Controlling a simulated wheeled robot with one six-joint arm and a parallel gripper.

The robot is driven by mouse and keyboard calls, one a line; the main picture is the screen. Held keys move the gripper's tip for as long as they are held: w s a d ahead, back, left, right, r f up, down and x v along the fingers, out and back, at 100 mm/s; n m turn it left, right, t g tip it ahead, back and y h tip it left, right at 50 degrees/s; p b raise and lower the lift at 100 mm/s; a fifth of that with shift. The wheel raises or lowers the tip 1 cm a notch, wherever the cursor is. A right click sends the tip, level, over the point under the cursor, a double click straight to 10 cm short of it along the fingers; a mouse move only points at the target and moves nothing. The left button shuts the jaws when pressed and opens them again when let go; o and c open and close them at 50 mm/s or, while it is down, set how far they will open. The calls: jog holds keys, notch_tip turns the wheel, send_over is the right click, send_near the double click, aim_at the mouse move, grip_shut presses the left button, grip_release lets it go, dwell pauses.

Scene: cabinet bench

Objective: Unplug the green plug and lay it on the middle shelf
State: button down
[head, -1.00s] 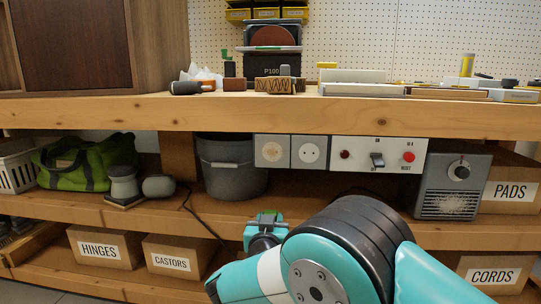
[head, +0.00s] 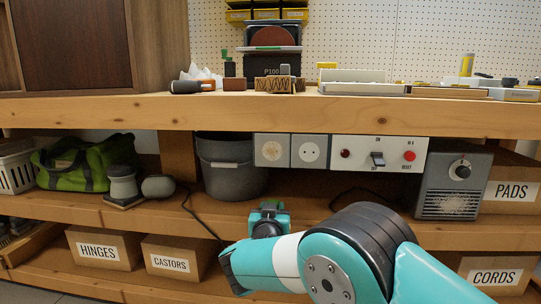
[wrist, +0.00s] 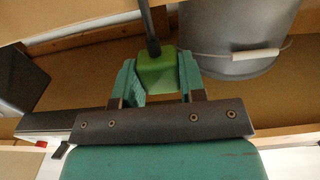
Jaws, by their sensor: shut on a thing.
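The green plug (wrist: 158,74) is between the teal fingers of my gripper (wrist: 160,84) in the wrist view, which is shut on it. A dark cord (wrist: 151,30) runs up from the plug in that view. In the head view my gripper (head: 268,213) is in front of the middle shelf (head: 330,208), below the sockets; the plug cannot be made out clearly there. The round-holed socket (head: 309,152) and the beige-faced plate (head: 272,150) beside it have no plug in them. The shelf board also shows in the wrist view (wrist: 95,72).
A grey bucket (head: 232,172) stands on the middle shelf behind my gripper. A sander-like block (head: 123,185) and green bag (head: 75,165) are to its left, a grey speaker-like box (head: 452,182) to the right. The shelf between bucket and box is mostly clear.

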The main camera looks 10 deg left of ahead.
jog(key=shift+w+a+f+b, duration=0.1)
jog(key=shift+w+b, duration=0.9)
jog(key=shift+w, duration=1.45)
jog(key=shift+w+b, duration=0.45)
jog(key=shift+w, duration=0.5)
